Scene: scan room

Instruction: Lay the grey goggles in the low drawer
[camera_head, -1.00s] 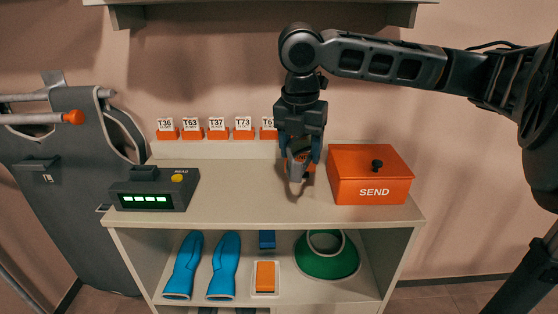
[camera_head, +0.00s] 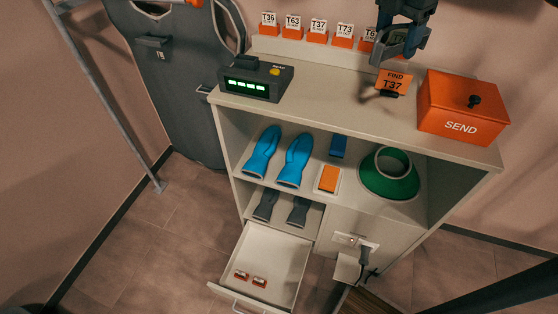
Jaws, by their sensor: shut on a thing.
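My gripper (camera_head: 398,52) is at the top right of the head view, above the cabinet top. It is shut on a small grey thing, apparently the grey goggles (camera_head: 391,48), which are partly hidden by the fingers. The low drawer (camera_head: 283,249) is pulled open at the bottom of the cabinet, below and left of my gripper. Two small orange-and-white items (camera_head: 250,279) lie inside near its front; the rest of its floor is bare.
A FIND T37 sign (camera_head: 394,82) and an orange SEND box (camera_head: 463,105) stand on the cabinet top (camera_head: 345,97), with a display unit (camera_head: 256,78) at left. Blue gloves (camera_head: 277,157) and a green collar (camera_head: 389,173) lie on the shelf. Open floor lies left of the drawer.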

